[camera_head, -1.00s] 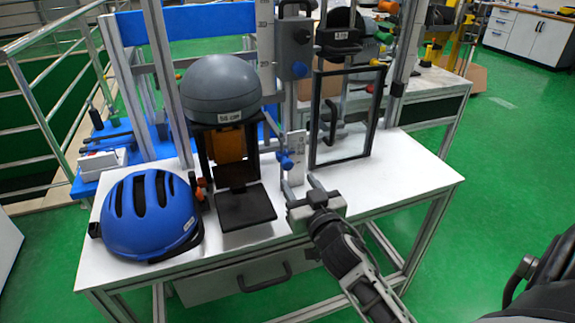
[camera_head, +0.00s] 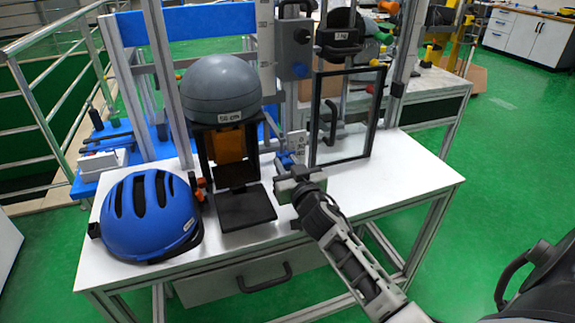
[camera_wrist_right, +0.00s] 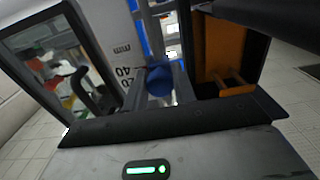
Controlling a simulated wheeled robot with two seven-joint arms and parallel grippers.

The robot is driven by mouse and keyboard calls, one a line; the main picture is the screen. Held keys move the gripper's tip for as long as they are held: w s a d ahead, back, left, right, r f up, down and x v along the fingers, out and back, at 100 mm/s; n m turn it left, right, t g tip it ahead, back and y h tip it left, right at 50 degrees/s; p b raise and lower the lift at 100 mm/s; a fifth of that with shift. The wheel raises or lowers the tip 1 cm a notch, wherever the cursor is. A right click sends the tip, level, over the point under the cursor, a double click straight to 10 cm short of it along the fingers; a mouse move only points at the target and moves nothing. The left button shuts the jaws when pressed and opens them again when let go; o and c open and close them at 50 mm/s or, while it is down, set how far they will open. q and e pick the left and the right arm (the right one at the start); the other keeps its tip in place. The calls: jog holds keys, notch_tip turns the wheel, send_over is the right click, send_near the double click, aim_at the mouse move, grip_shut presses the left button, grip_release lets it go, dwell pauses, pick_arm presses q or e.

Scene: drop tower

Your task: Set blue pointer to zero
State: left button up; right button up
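The blue pointer (camera_head: 286,160) is a small blue knob on the upright by the grey-domed fixture. It also shows in the wrist view as a round blue knob (camera_wrist_right: 168,80). The pointer's exact reading is not readable. My left gripper is out of view.
A blue helmet (camera_head: 150,215) lies at the table's left. The grey dome (camera_head: 222,88) tops a black stand with a black plate (camera_head: 246,207). A black-framed clear panel (camera_head: 345,120) stands behind right. The white table's right part (camera_head: 410,170) is clear.

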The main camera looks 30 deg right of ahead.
aim_at(287, 161)
jog(key=shift+r+p, duration=1.6)
jog(key=shift+r, duration=0.05)
grip_shut()
jog(key=shift+r, duration=0.1)
jog(key=o, duration=1)
grip_release()
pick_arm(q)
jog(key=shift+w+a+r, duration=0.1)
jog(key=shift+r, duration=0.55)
